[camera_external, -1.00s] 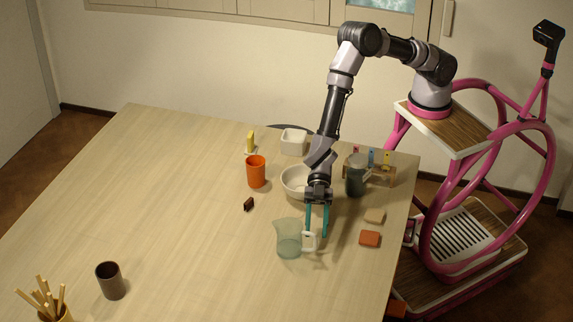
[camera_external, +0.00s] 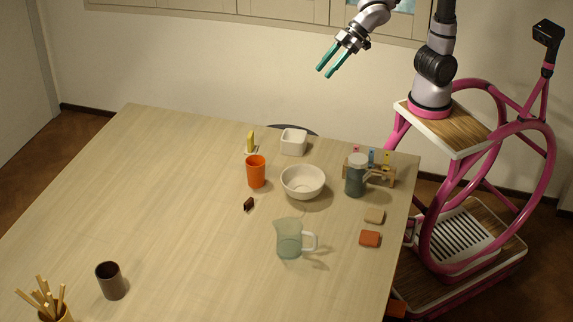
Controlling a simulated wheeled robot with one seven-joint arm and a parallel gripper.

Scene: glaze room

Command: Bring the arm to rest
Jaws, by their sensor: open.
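My gripper (camera_external: 325,71) is raised high above the far side of the table, near the wall. Its two teal fingers are apart with nothing between them. My arm is folded up over its base, and its upper part is cut off by the top edge of the picture. A clear greenish pitcher (camera_external: 289,240) with a white handle stands upright on the table (camera_external: 180,220), well below my gripper and apart from it.
Two flat tiles (camera_external: 370,239) lie at right. The air around my gripper is clear.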

